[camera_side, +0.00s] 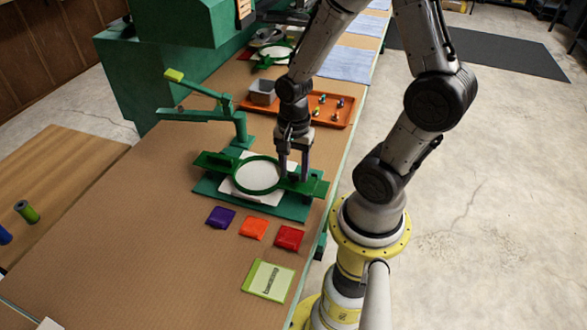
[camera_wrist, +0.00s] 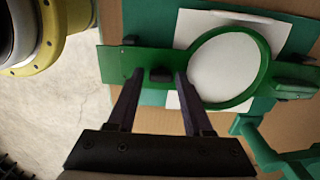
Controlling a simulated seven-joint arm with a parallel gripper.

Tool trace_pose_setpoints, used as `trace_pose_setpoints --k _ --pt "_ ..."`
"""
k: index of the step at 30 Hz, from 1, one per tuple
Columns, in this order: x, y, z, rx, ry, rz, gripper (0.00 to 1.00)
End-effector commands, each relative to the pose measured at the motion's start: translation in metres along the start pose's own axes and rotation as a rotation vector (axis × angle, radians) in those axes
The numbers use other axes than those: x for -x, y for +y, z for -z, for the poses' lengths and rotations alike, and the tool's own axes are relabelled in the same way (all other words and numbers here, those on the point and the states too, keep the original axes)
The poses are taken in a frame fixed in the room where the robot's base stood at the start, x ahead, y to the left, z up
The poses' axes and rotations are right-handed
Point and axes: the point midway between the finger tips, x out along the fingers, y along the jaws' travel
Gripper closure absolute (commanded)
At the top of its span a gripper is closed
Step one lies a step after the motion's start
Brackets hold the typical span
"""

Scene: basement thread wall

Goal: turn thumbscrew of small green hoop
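A green hoop (camera_side: 238,182) with white cloth stretched in it lies on the green fixture at the middle of the bench. It also shows in the wrist view (camera_wrist: 267,62). A small dark block, apparently its thumbscrew (camera_wrist: 160,75), sits on the green bar at the hoop's left side in the wrist view. My gripper (camera_side: 293,178) points down at the hoop's right side in the side view. In the wrist view my gripper (camera_wrist: 160,76) is open, with one fingertip on either side of the thumbscrew and visible gaps. The thumbscrew is hidden by the fingers in the side view.
A green lever arm (camera_side: 205,115) stands behind the hoop. Purple (camera_side: 220,217), orange (camera_side: 253,228) and red (camera_side: 289,237) packets and a green-edged card (camera_side: 268,280) lie in front. An orange tray (camera_side: 335,121) and another green hoop (camera_side: 262,65) are farther back.

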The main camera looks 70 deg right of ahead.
Motion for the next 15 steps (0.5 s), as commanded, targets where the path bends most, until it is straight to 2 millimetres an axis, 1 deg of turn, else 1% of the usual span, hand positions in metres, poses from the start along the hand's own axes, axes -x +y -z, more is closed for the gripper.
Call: trace_pose_setpoints --k 1,2,3,11,15 --pt "0.000 0.000 0.000 0.000 0.000 0.000 0.39" --pt "0.000 0.000 0.000 0.000 0.000 0.001 0.33" --pt "0.000 0.000 0.000 0.000 0.000 0.001 0.32" --pt "0.001 -0.001 0.000 0.000 0.001 0.003 0.32" --pt "0.010 -0.002 0.001 0.000 0.002 0.007 0.32"
